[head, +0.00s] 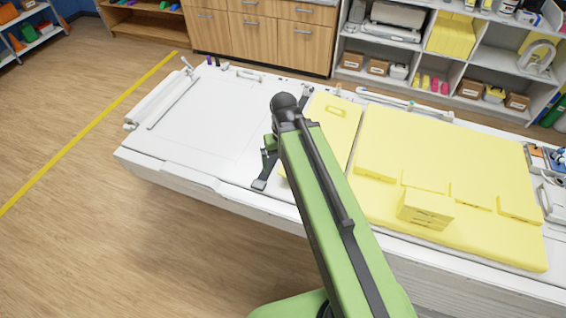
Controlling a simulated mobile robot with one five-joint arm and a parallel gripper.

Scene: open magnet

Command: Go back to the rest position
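My green arm rises from the bottom middle of the head view and reaches out over a long white table (225,120). Its dark rounded joint shows at the top. Part of my gripper (268,152) seems to show as a small green and dark piece left of the arm, above the table.
Yellow pads (440,160) cover the table's right part, with a small yellow block (425,207) on them. Cabinets (265,30) and shelves (470,60) stand behind. The wood floor (100,230) at left is clear.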

